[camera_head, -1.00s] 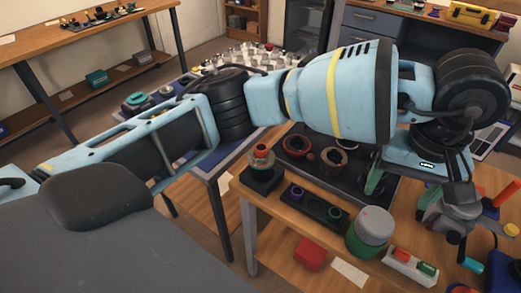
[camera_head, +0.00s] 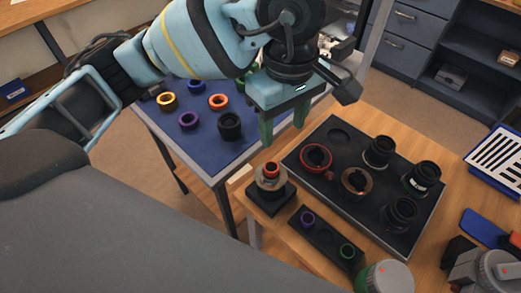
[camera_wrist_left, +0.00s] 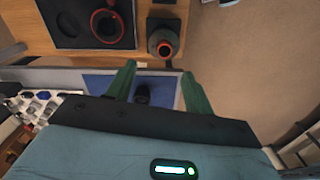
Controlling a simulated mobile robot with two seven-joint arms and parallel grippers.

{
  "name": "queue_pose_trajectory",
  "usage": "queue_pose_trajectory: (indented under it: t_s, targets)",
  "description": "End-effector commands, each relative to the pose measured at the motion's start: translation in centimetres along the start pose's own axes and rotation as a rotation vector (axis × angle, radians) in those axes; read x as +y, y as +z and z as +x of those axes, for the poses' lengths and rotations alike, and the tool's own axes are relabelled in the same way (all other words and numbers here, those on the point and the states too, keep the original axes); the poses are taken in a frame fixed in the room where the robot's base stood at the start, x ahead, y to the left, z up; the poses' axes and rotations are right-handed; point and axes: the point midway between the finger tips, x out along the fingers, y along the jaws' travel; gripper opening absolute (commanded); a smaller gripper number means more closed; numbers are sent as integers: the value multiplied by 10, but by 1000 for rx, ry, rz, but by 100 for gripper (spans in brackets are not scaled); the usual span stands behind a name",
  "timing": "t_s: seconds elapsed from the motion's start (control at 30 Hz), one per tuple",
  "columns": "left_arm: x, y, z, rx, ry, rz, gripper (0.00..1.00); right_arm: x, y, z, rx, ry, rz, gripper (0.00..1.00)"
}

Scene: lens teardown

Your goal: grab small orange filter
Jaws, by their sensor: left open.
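A small orange-red ring (camera_head: 271,168) sits on top of a tan-and-grey lens piece (camera_head: 270,182) on a black square stand (camera_head: 270,199) at the wooden table's left corner. It also shows in the left wrist view (camera_wrist_left: 165,49), ahead of the fingers. Another orange ring (camera_head: 218,101) lies on the blue mat (camera_head: 205,143). My left gripper (camera_head: 284,128) is open and empty, with green fingers pointing down above the gap between the two tables, just behind the stand. In the left wrist view the fingers (camera_wrist_left: 158,78) are spread wide. My right gripper is not in view.
A small black tray (camera_head: 326,240) holds a purple ring (camera_head: 307,218) and a green ring (camera_head: 347,251). A large black tray (camera_head: 335,195) with several lens parts lies beside the stand. A grey-topped jar (camera_head: 385,278) stands at the front.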

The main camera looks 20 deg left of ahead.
Motion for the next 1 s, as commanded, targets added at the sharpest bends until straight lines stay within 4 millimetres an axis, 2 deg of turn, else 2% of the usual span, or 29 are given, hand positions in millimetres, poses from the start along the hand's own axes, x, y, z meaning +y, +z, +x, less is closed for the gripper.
queue_pose_trajectory:
  t_s: [0.37,0.7,0.83,1.0]
  targets:
    - [-7,-3,3,2,-3,-44,52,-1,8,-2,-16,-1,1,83]
    - [-8,-3,52,1,-5,-43,52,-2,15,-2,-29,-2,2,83]
    - [-8,-4,64,3,-3,-43,52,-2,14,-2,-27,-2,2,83]
    - [-7,-4,67,3,0,-43,52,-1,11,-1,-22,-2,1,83]
